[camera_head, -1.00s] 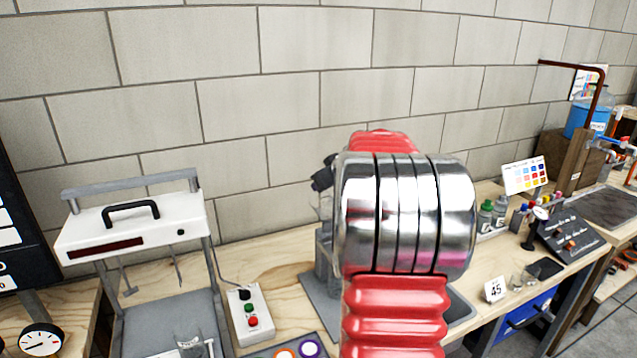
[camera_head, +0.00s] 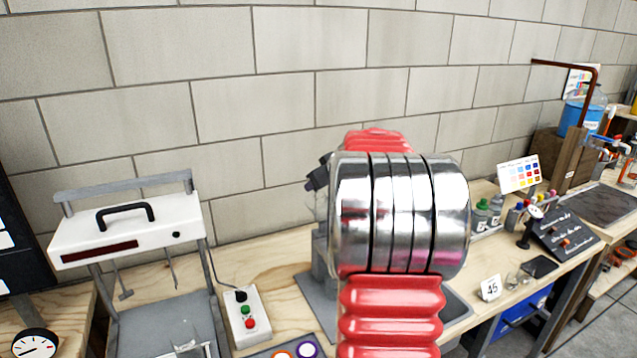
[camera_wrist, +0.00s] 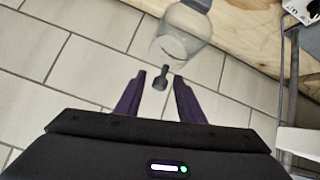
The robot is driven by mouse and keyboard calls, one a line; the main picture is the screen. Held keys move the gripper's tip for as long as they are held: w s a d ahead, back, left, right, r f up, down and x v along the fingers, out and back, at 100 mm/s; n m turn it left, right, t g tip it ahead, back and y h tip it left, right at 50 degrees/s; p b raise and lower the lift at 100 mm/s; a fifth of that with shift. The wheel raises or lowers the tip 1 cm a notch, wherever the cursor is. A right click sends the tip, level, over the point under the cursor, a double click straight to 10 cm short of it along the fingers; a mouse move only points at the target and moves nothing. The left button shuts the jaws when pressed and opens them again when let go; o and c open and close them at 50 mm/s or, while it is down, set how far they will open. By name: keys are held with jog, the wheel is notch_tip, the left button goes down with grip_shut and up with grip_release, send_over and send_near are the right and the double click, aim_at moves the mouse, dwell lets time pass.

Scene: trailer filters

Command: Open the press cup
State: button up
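In the wrist view, a clear, see-through cup (camera_wrist: 178,38) with a grey end shows at the top centre, with a short dark knob or handle (camera_wrist: 160,77) below it. I take the cup to be the press cup. My gripper (camera_wrist: 159,79) is open, and its two dark fingers appear on either side of the knob. I cannot tell whether they touch it or how far away it is. In the head view my red and silver arm covers the middle, hiding the cup; only a dark part near my arm's end shows at its left edge.
A white-topped press frame (camera_head: 130,228) with a black handle stands at left. A button box (camera_head: 246,317) sits beside it on the wooden bench (camera_head: 275,290). Bottles (camera_head: 488,214), a number 45 card (camera_head: 490,288) and a black control panel (camera_head: 560,233) are at right. A block wall stands behind.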

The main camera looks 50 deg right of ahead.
jog(key=v, duration=1.3)
jog(key=shift+s+r, duration=0.15)
jog(key=shift+s, duration=0.2)
jog(key=shift+a, duration=0.1)
